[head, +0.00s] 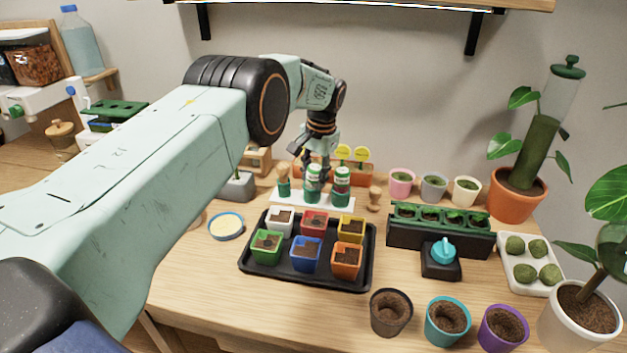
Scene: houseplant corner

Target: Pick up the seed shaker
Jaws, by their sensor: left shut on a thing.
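Two green seed shakers with white labels stand side by side at the white tray (330,203) behind the black tray. My left gripper (318,172) comes down from above onto the middle shaker (313,188) and is shut on it. That shaker is upright; I cannot tell whether its base touches the white tray. The other shaker (342,188) stands just right of it, apart from the fingers. The fingertips are small and partly hidden. My right gripper is not in view.
A black tray (258,280) with several coloured pots lies in front. A green-topped planter (440,238) and a teal-knobbed black block (441,265) stand to the right.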

